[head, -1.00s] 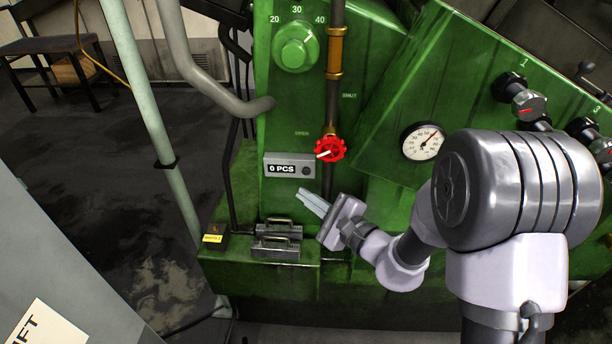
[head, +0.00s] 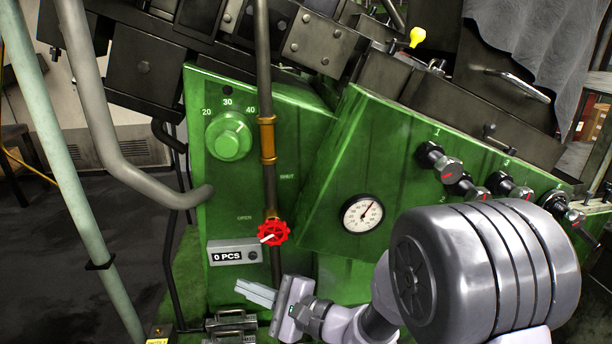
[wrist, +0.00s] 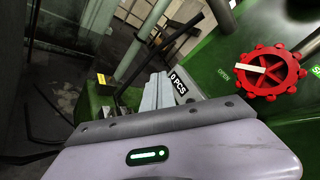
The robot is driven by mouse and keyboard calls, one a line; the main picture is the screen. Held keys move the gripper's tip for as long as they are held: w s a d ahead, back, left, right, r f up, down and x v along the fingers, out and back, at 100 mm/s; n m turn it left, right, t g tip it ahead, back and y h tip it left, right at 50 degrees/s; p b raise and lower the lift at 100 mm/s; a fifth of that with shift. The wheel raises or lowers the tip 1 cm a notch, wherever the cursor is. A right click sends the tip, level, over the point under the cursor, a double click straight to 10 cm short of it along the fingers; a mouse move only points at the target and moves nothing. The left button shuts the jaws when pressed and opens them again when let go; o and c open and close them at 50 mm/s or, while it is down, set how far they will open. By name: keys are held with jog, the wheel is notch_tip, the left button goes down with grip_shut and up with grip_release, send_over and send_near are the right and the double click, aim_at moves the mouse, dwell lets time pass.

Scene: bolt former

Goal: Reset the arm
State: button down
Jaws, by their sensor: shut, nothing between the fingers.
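My gripper (head: 256,292) is shut and empty in the head view, in front of the green machine and just below the "0 PCS" counter (head: 235,252). Its fingers point left. My arm reaches in from the lower right. In the wrist view the shut fingers (wrist: 157,92) show beyond the gripper body, with the counter (wrist: 180,87) partly hidden just right of them. A red valve wheel (head: 273,233) sits on a vertical pipe above and right of the gripper, and it also shows at the right of the wrist view (wrist: 269,72).
A green dial knob (head: 229,136) is at upper left, and a round gauge (head: 362,213) right of the valve. Several black knobs (head: 437,158) line the right panel. Handled metal blocks (head: 231,322) lie below the gripper. A pale post (head: 62,150) stands at left.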

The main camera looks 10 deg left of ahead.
jog(key=s+d+r+n+g+h, duration=0.1)
jog(key=s+d+r+n+g, duration=0.15)
jog(key=s, duration=0.35)
jog(key=s+d+r+n+g+h, duration=0.1)
jog(key=s+r+n+g, duration=0.25)
jog(key=s, duration=0.25)
jog(key=s+d+n+t+h, duration=0.1)
jog(key=s+d+h, duration=0.3)
jog(key=d, duration=0.7)
jog(key=s+d+n+t+h, duration=0.1)
jog(key=s+d+t+h, duration=0.3)
jog(key=d+h, duration=0.3)
jog(key=d, duration=0.4)
jog(key=shift+d+h, duration=0.3)
jog(key=shift+d, duration=0.05)
